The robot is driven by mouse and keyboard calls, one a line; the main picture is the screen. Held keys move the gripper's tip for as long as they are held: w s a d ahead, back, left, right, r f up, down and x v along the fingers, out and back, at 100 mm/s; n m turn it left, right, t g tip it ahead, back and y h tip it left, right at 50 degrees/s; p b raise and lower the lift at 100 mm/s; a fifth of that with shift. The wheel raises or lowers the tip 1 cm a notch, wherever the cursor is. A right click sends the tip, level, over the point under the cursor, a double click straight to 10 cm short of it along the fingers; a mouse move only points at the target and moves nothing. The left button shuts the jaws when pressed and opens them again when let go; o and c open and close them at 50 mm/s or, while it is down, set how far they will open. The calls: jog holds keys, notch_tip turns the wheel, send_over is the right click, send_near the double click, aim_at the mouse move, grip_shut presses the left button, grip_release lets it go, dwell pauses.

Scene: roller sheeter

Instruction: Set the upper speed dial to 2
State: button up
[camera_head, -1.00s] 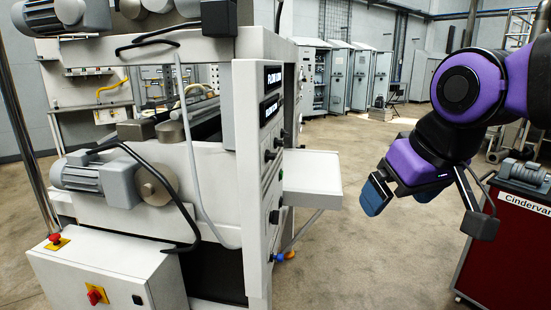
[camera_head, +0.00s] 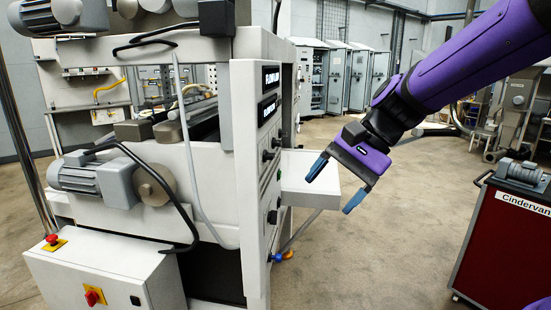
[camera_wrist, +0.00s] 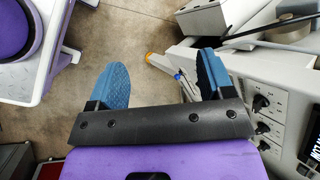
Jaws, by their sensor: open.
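The white front panel (camera_head: 255,200) of the roller sheeter carries black dials, seen nearly edge-on in the head view. One dial (camera_head: 268,155) sits below the dark label plates and another dial (camera_head: 272,217) sits lower. In the wrist view several black dials (camera_wrist: 261,102) with pale scales line the panel at the right. Their pointer settings and labels are too small to read, so I cannot tell which is the upper speed dial. My gripper (camera_head: 336,184) is open and empty, in front of the panel and apart from it. Its blue fingers also show in the wrist view (camera_wrist: 165,66).
A white shelf (camera_head: 315,185) juts out right behind my gripper in the head view. A fitting with orange and blue parts (camera_head: 284,256) is low on the machine. A red cart (camera_head: 500,240) stands at the right. Open floor (camera_head: 385,255) lies between cart and machine.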

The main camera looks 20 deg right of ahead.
jog(key=w+m+y, duration=0.4)
jog(key=w+m, duration=0.1)
jog(key=w, duration=0.3)
jog(key=m+t+y, duration=0.4)
jog(key=m+t, duration=0.4)
jog(key=m, duration=0.4)
send_near(274, 157)
jog(key=x, duration=0.9)
jog(key=shift+w+a+f, duration=0.1)
jog(key=shift+w+a, duration=0.1)
jog(key=shift+w, duration=0.15)
jog(key=c, duration=0.9)
